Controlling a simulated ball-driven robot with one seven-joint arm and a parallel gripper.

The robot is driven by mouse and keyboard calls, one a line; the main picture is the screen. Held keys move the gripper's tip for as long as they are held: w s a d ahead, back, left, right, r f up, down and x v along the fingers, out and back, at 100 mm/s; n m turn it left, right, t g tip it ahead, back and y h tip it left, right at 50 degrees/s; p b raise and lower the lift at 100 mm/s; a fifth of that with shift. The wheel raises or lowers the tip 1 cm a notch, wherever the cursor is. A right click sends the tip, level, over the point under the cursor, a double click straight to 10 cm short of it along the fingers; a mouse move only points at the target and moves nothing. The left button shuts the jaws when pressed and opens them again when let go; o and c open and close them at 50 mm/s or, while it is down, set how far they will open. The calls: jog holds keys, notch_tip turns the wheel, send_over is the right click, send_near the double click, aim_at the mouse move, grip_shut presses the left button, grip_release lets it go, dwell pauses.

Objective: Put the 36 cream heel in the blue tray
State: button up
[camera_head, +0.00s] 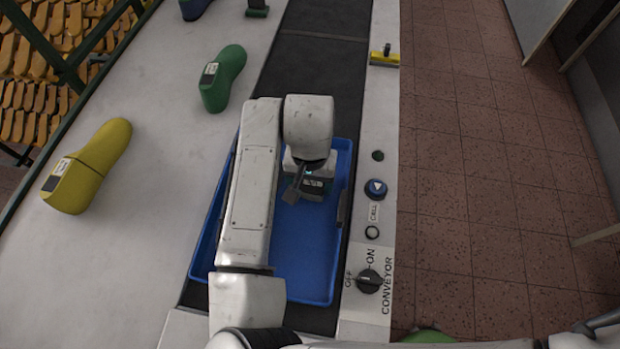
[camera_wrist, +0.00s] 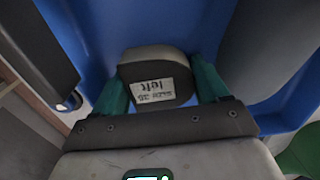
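The blue tray (camera_head: 312,275) lies on the dark conveyor, partly hidden by my arm. It also fills much of the wrist view (camera_wrist: 95,30). The cream heel (camera_wrist: 150,65) looks greyish in shadow there. Its white label reads upside down "left" and a size that looks like 36. My gripper (camera_wrist: 160,92) has a green finger against each side of the heel and appears shut on it. In the head view my gripper (camera_head: 305,188) is over the tray's upper middle. I cannot tell whether the heel touches the tray floor.
A green last (camera_head: 222,78) and a yellow last (camera_head: 88,168) lie on the pale surface left of the conveyor. A blue last (camera_head: 193,8) is at the top edge. The right ledge carries a yellow-edged tool (camera_head: 384,58), a blue button (camera_head: 376,189) and the conveyor switch (camera_head: 369,280).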

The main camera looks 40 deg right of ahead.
jog(key=o, duration=0.4)
jog(key=shift+r, duration=0.1)
notch_tip(320, 180, up, 12)
jog(key=shift+r+b, duration=0.1)
jog(key=shift+b, duration=0.35)
